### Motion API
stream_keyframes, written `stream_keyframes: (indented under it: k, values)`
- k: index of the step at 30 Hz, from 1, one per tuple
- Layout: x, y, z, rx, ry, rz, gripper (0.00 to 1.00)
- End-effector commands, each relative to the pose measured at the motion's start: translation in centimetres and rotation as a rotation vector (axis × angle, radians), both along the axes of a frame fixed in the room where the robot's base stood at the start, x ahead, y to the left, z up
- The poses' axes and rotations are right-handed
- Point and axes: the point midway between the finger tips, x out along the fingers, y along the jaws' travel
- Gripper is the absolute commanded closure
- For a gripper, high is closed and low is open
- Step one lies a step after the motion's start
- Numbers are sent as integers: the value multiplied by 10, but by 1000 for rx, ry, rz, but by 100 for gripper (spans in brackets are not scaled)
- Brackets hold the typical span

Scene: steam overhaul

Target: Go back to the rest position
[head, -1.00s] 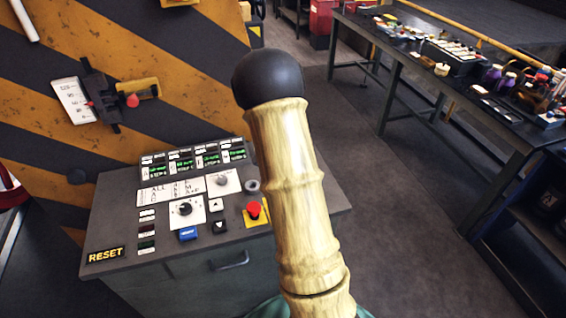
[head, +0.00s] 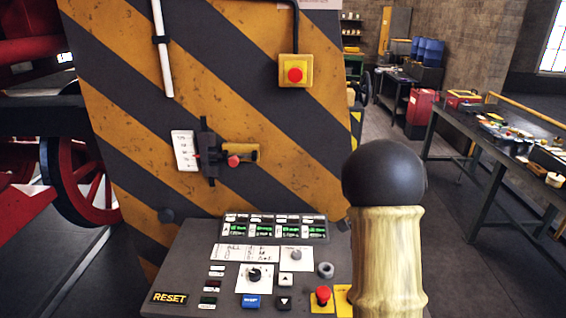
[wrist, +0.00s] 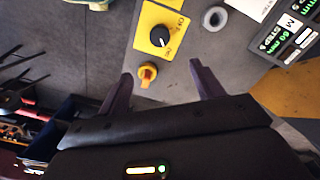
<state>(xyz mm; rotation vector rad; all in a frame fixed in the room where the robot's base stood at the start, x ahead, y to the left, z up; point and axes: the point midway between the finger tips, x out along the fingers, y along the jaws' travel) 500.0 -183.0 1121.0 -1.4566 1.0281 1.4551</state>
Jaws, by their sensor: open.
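My gripper (wrist: 160,73) shows in the wrist view with its two dark fingers spread apart and nothing held between them. It is over the grey control desk, and a small orange knob (wrist: 147,72) appears between the fingertips. I cannot tell how far above the desk the fingers are. A yellow plate with a black dial (wrist: 161,37) lies just beyond the fingers.
The grey control desk (head: 195,262) carries displays (head: 275,227), a RESET label and a red button (head: 322,295). Behind it stands a striped panel (head: 135,85) with a lever (head: 212,158) and a red stop button (head: 295,75). A workbench (head: 480,150) stands at right; open floor lies before it.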

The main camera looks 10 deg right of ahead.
Motion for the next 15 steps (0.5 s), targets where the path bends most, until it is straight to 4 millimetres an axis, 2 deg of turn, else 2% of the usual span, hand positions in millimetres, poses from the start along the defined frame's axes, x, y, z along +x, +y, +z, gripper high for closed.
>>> stream_keyframes:
  k: [5,8,15]
  values:
    - [-12,24,4,2,-21,118,34]
    - [-28,53,7,-2,-47,271,34]
    - [-87,130,13,-53,-129,757,34]
